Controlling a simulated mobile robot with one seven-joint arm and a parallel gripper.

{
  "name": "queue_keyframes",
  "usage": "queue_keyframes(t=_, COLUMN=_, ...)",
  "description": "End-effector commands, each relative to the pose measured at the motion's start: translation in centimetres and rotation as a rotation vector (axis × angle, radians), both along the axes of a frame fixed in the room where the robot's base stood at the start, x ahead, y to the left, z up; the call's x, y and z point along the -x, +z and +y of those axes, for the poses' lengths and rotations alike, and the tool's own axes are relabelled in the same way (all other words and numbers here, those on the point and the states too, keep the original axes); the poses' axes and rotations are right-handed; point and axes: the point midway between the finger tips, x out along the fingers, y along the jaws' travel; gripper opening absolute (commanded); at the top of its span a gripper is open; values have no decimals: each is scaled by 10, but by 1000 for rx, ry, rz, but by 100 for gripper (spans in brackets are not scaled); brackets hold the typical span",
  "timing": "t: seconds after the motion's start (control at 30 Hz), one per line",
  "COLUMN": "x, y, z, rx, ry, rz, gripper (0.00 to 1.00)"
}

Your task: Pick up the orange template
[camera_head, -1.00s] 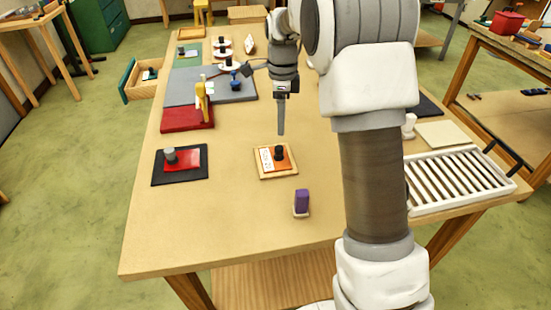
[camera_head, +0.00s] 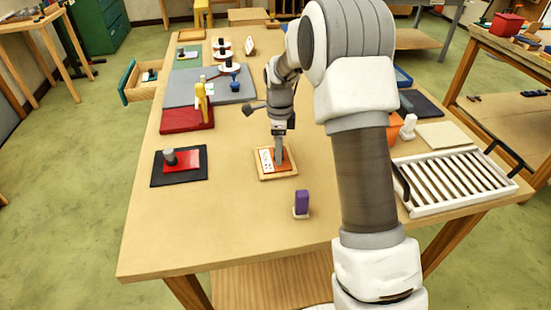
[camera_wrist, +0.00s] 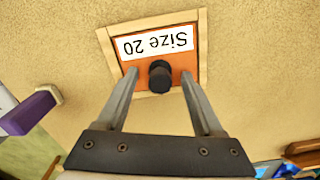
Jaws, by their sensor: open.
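The orange template (camera_wrist: 183,66) lies in a light wooden tray (camera_wrist: 203,40) on the table. It has a white label reading "Size 20" and a black knob (camera_wrist: 160,76) standing up from it. In the head view the orange template (camera_head: 284,166) is partly hidden by my gripper (camera_head: 279,165), which points down over it. In the wrist view my gripper (camera_wrist: 160,80) is open, with one finger on each side of the knob and a gap on both sides. I cannot tell how far the fingertips are above the template.
A purple block (camera_head: 302,200) stands in front of the tray. A black mat (camera_head: 156,178) with a red template (camera_head: 188,160) lies to the left. A white slatted rack (camera_head: 455,180) is at the right. The table's front left is clear.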

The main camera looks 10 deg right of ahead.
Motion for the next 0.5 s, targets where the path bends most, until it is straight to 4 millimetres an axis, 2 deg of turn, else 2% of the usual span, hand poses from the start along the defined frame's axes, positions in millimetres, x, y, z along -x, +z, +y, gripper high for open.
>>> queue_keyframes(t=0.07, x=0, y=0, z=0, rx=0, ry=0, rz=0, gripper=69)
queue_keyframes(t=0.43, x=0, y=1, z=0, rx=0, ry=0, rz=0, gripper=4)
queue_keyframes(t=0.5, x=0, y=1, z=0, rx=0, ry=0, rz=0, gripper=0)
